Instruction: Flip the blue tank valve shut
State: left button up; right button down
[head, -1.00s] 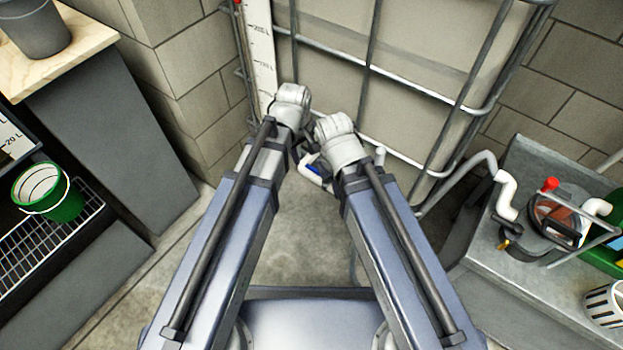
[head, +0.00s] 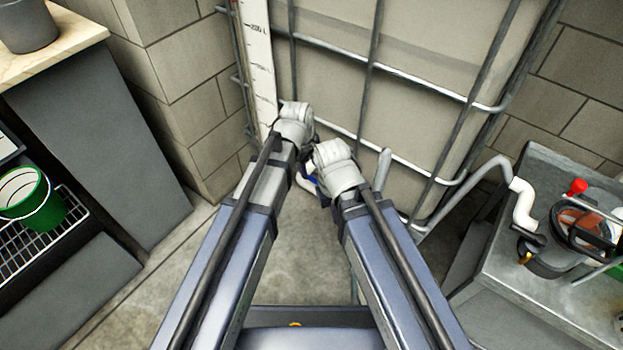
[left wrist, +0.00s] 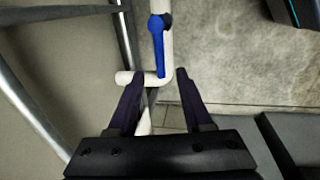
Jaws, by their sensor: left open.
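The blue valve handle (left wrist: 157,42) sits on a white pipe (left wrist: 166,62) in the left wrist view. It lies along the upright run of the pipe, above the elbow. My left gripper (left wrist: 160,82) is open, with its two dark fingers to either side of the handle's lower end and the elbow. No grip on the handle shows. In the head view, a bit of blue (head: 311,180) and white pipe show between my two wrists, mostly hidden. My left gripper's fingers are hidden there below its wrist. My right arm's wrist shows beside it, but its gripper is hidden.
The caged tank (head: 335,70) stands straight ahead, with metal bars close to both wrists. A metal bench (head: 500,290) with a red-knobbed filter unit (head: 560,240) is at the right. A green bucket (head: 65,207) is on a rack at the left. Bare floor lies between.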

aim_at(312, 178)
pick_arm(q)
jog(key=f+b, duration=0.4)
jog(key=f, duration=0.1)
jog(key=shift+w+d+f, duration=0.15)
jog(key=shift+w+d, duration=0.15)
jog(key=shift+w, duration=0.1)
grip_shut()
dwell(1.1)
